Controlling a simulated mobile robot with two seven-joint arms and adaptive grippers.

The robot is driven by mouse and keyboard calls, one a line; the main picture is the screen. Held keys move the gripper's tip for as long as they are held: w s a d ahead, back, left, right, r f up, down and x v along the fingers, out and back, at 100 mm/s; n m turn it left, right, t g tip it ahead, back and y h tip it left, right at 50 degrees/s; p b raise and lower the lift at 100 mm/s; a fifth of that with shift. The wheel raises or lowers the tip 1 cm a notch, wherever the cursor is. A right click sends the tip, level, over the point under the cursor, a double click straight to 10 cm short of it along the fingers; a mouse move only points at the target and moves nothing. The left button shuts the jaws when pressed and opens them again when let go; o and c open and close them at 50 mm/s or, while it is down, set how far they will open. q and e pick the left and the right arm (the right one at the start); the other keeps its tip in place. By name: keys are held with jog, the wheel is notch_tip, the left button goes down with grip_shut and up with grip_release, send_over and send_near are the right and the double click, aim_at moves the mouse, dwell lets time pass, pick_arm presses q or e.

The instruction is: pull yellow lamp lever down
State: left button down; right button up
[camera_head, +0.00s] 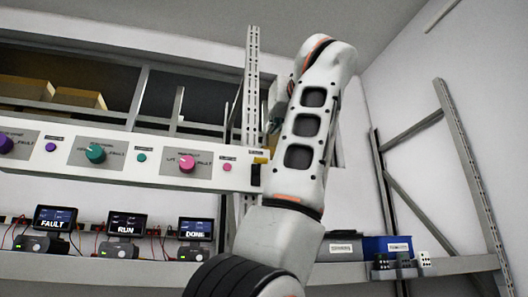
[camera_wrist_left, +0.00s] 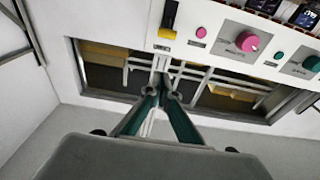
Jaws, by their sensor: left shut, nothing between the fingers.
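The yellow lamp lever (camera_head: 260,160) is at the right end of the white control panel, at the upper end of its dark slot, partly hidden by my left arm in the head view. The lever shows clearly in the left wrist view (camera_wrist_left: 167,34), where the picture is upside down. My left gripper (camera_wrist_left: 163,90) is shut and empty, with its fingertips apart from the lever in that picture. In the head view the left gripper (camera_head: 273,105) is mostly hidden behind my arm, above the panel. My right gripper is in neither view.
The panel (camera_head: 130,172) carries a pink knob (camera_head: 187,163), a green knob (camera_head: 96,153) and small buttons. Below it are screens reading FAULT, RUN and DONE (camera_head: 195,229). A blue bin (camera_head: 388,247) stands on the shelf at right. A metal upright (camera_head: 251,85) stands behind the arm.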

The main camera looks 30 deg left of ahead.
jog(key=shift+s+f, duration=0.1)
pick_arm(q)
jog(key=r+p, duration=0.2)
jog(key=p, duration=0.1)
send_over(259, 167)
jog(key=v, duration=0.3)
jog(key=f, duration=0.1)
jog(key=f+b, duration=0.2)
jog(key=f, duration=0.1)
jog(key=shift+s+d, duration=0.2)
jog(key=shift+d, duration=0.05)
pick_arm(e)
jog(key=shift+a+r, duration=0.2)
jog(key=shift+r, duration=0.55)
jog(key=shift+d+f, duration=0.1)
